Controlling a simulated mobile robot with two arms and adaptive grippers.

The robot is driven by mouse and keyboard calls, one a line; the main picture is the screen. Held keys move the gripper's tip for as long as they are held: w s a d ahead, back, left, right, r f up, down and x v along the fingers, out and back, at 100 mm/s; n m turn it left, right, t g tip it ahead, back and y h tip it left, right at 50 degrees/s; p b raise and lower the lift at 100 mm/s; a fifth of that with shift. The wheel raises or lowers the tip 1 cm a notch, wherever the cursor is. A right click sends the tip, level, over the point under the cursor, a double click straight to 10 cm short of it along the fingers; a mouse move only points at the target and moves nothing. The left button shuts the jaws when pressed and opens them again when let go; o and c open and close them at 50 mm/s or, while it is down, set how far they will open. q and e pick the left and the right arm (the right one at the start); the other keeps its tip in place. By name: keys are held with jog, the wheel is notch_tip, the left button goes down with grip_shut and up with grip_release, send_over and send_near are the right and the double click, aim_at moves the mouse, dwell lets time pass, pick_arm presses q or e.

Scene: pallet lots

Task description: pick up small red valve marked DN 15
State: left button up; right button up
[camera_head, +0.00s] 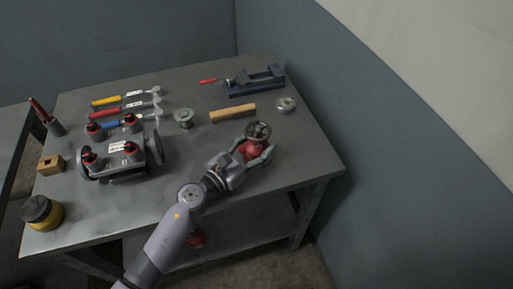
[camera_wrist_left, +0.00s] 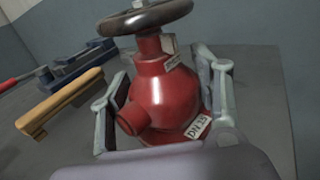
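A red valve (camera_wrist_left: 162,95) with a dark round handwheel (camera_wrist_left: 145,17) stands upright at the front right of the table; in the head view the red valve (camera_head: 252,149) is partly covered by my gripper. A white tag (camera_wrist_left: 197,127) on its lower flange starts with "DN"; the number is hard to read. My left gripper (camera_head: 254,156) has one finger on each side of the valve body. In the left wrist view both fingers are very close to the red body; whether they press on it is unclear. My right gripper is not in view.
A wooden-coloured block (camera_head: 233,113), a blue vise (camera_head: 254,82) and a metal flange (camera_head: 286,104) lie behind the valve. The front middle is clear.

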pick_arm(q)
grip_shut()
jog(key=shift+r, duration=0.1)
dwell(0.5)
